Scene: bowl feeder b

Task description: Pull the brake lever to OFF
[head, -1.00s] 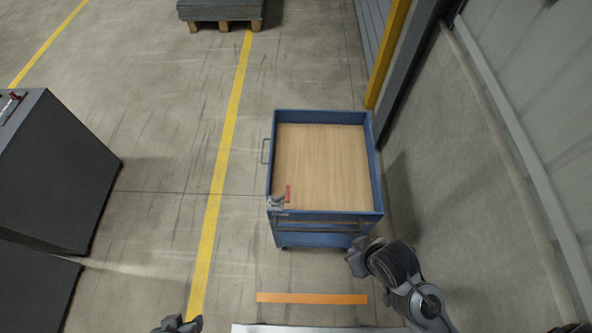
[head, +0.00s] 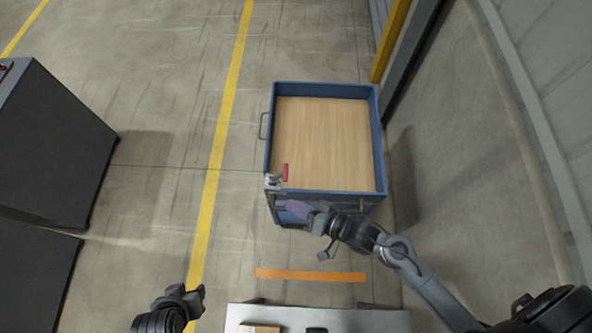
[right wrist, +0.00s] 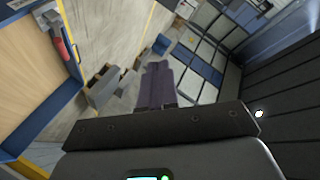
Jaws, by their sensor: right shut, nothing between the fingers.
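The brake lever (head: 285,173) has a red handle and a grey mount. It stands at the near left corner of a blue cart (head: 380,140). The red handle also shows at the upper left of the right wrist view (right wrist: 63,50). My right gripper (head: 290,207) is shut and empty. Its purple fingers point left, just on the near side of the cart's front edge and apart from the lever. The fingers also show in the right wrist view (right wrist: 155,72). My left gripper (head: 201,291) is at the bottom left, far from the cart; its jaws are too small to read.
The cart has a wooden deck (head: 320,140) and a side handle (head: 263,126). An orange floor strip (head: 310,275) lies in front of it. Dark cabinets (head: 50,140) stand at the left, a wall at the right. The floor left of the cart is clear.

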